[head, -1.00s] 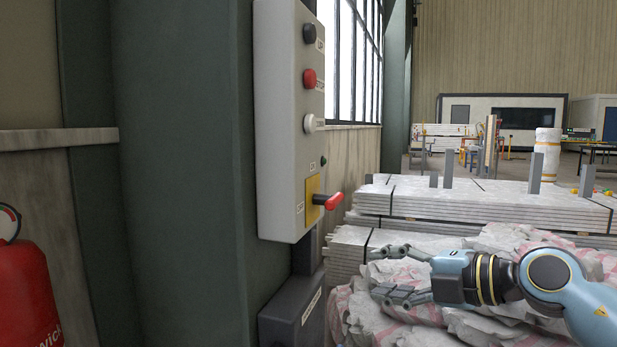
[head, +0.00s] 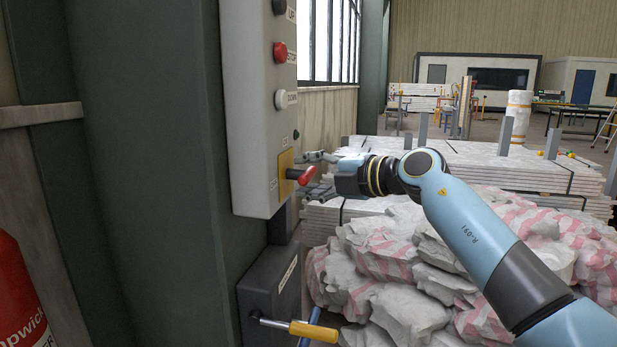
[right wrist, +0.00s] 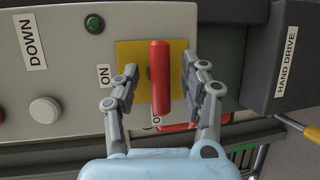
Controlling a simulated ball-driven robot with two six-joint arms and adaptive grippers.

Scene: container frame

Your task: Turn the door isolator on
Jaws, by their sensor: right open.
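The door isolator is a red handle (head: 307,176) on a yellow plate (head: 286,178), low on the grey control box (head: 250,110). In the right wrist view the red handle (right wrist: 161,85) lies along the picture's vertical, its lower end over a partly covered label starting with "O". The ON label (right wrist: 104,76) is left of the yellow plate (right wrist: 128,54). My right gripper (head: 316,172) is open at the handle. In the right wrist view its fingers (right wrist: 159,74) are on either side of the handle, with gaps visible. My left gripper is not in view.
Black, red and white buttons (head: 280,52) sit above on the box. A hand drive box (head: 270,285) with a yellow-handled crank (head: 313,331) is below. Wrapped sacks (head: 420,260) and stacked boards (head: 450,165) lie to the right. A red extinguisher (head: 20,300) is at left.

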